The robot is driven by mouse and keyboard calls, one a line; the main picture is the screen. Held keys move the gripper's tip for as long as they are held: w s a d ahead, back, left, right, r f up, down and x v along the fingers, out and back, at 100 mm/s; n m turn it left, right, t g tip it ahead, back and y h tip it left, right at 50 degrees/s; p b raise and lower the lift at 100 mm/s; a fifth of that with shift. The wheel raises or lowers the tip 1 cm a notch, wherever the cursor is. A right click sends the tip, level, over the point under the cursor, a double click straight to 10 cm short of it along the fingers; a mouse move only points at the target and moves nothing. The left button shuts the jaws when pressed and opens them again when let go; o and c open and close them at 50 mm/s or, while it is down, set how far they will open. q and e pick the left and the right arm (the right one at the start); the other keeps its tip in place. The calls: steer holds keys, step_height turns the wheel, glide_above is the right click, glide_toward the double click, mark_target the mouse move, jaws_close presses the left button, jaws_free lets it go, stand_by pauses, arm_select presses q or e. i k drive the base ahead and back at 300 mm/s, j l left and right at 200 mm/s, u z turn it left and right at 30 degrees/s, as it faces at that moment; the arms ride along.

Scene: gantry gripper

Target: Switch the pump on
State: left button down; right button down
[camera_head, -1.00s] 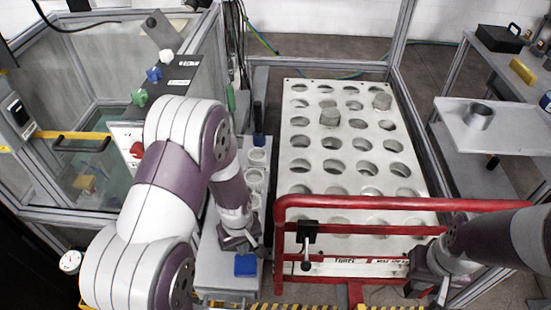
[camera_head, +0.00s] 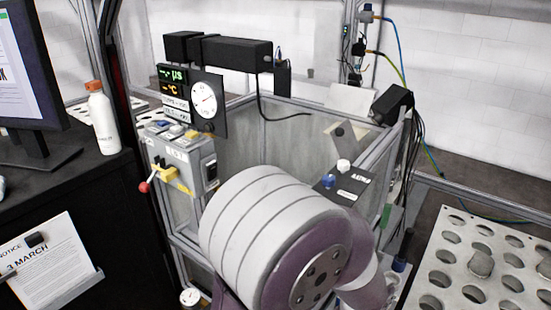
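A grey control box (camera_head: 199,156) stands left of centre. It has a yellow part (camera_head: 181,181), a lever with a red ball (camera_head: 144,187) and a black switch-like part (camera_head: 211,172) on its side. Labels on it are too small to read, so I cannot tell which control is the pump's. A dark panel (camera_head: 327,190) to the right carries a white knob (camera_head: 343,166) and a blue knob (camera_head: 328,181). My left arm covers the lower middle and hides part of this panel. Neither of my grippers shows.
A display (camera_head: 172,76) and a round dial (camera_head: 207,101) are above the box. A dark desk with a monitor (camera_head: 32,75), a white bottle (camera_head: 102,120) and a notice (camera_head: 52,262) is at left. A perforated white plate (camera_head: 460,262) is at right.

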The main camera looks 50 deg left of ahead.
mark_target(211, 170)
steer(key=u, duration=2.2)
